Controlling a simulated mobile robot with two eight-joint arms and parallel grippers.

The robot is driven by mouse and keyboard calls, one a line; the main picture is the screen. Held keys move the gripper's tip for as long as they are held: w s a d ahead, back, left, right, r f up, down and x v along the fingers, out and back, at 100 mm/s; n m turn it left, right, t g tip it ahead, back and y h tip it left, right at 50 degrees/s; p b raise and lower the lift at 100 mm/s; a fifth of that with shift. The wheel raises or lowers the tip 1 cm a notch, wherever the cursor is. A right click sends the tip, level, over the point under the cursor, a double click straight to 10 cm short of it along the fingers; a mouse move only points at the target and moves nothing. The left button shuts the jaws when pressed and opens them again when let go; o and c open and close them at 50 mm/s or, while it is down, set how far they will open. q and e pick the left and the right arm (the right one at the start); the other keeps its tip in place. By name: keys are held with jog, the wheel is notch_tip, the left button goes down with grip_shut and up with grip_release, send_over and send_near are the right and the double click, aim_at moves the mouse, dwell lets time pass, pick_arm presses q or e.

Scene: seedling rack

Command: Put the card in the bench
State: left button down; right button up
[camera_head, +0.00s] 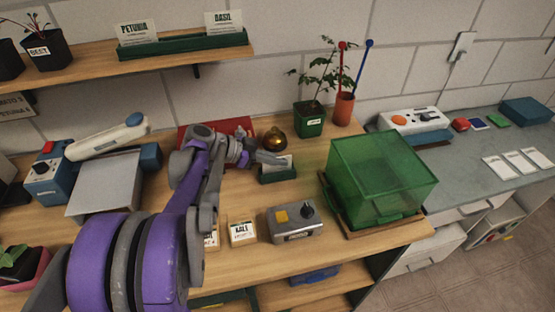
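My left gripper (272,158) reaches in over the wooden bench (345,251). Its grey fingertips are at a small green card holder (278,176) with a pale card (283,170) upright in it. The fingers cover part of the card, so I cannot tell whether they are shut on it. A white card reading KALE (243,232) stands at the bench's front. Another card (212,239) beside it is partly hidden by my purple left arm. Cards reading PETUNIA (137,32) and BASIL (224,20) stand in a long green holder (185,44) on the shelf. My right gripper is not in view.
A grey box with a yellow button (296,224) stands right of the KALE card. A green translucent box (381,178) fills the bench's right end. A potted plant (309,121), a brass object (273,139) and a red tray (193,134) stand behind.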

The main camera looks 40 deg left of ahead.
pick_arm(q)
jog(key=shift+f, duration=0.15)
jog(key=c, duration=1.1)
grip_release()
jog(key=shift+o, duration=0.2)
jog(key=shift+s+a+r, duration=0.15)
jog(key=shift+r, duration=0.15)
jog(key=v, duration=1.1)
jog(key=shift+s, duration=0.3)
jog(key=shift+a+r, duration=0.1)
jog(key=shift+a, duration=0.05)
